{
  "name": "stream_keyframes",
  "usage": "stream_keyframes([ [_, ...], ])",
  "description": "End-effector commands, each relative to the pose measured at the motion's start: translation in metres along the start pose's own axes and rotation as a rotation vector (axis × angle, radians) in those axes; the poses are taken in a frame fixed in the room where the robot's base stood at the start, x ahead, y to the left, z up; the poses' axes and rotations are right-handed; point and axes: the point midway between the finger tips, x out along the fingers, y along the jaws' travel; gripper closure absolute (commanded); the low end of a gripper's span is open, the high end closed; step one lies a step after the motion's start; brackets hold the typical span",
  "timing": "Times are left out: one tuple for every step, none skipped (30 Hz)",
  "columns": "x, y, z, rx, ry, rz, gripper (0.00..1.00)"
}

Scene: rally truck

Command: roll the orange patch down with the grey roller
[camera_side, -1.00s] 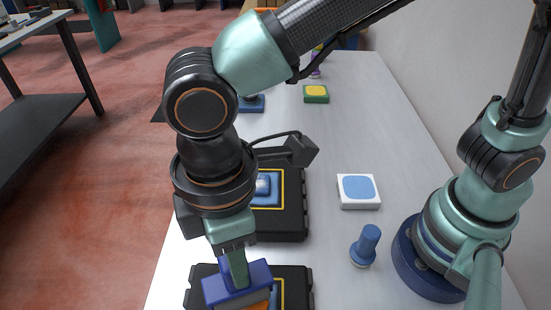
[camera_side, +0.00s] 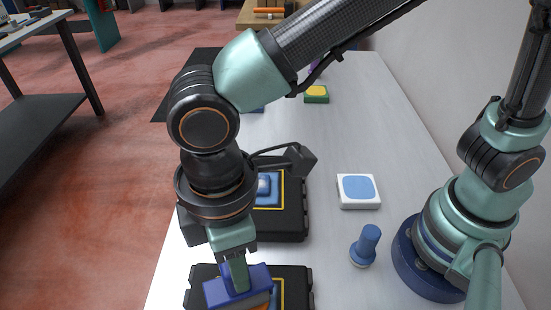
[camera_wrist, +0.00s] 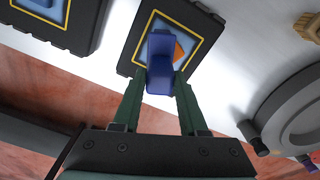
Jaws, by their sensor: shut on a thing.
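My gripper (camera_wrist: 160,82) is shut on the grey roller, whose blue-violet handle block (camera_wrist: 160,60) shows between the fingers in the wrist view. The orange patch (camera_wrist: 180,51) lies on the blue, yellow-edged face of that panel, partly covered by the roller. Only a sliver of orange shows in the side view. I cannot tell whether roller and patch touch.
A second black-framed panel (camera_side: 292,222) with a blue piece lies just behind. To the right are a white block with a blue pad (camera_side: 358,188) and an upright blue knob-handled tool (camera_side: 367,246). A green and yellow block (camera_side: 316,94) lies farther back.

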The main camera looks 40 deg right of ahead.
Motion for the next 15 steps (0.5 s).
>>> stream_keyframes([
  [0.0006,0.0,-0.0002,0.0,0.001,0.0,1.0],
  [0.0012,0.0,-0.0002,0.0,0.001,0.0,1.0],
  [0.0019,0.0,-0.0001,0.0,0.001,0.0,1.0],
  [0.0024,0.0,-0.0001,0.0,0.001,0.0,1.0],
  [0.0021,0.0,-0.0002,0.0,0.001,0.0,0.47],
  [0.0021,0.0,-0.0002,0.0,0.001,0.0,0.46],
  [0.0021,0.0,-0.0002,0.0,0.001,0.0,0.46],
  [0.0021,0.0,-0.0002,0.0,0.001,0.0,0.46],
  [0.0021,0.0,-0.0001,0.0,0.001,0.0,0.46],
  [0.0022,0.0,-0.0001,0.0,0.001,0.0,0.46],
  [0.0022,0.0,-0.0001,0.0,0.001,0.0,0.46],
  [0.0022,0.0,-0.0001,0.0,0.0,0.0,0.46],
  [0.0022,0.0,0.0,0.0,0.0,0.0,0.46],
  [0.0022,0.0,0.0,0.0,0.0,0.0,0.46],
  [0.0022,0.0,0.0,0.0,0.0,0.0,0.46],
])
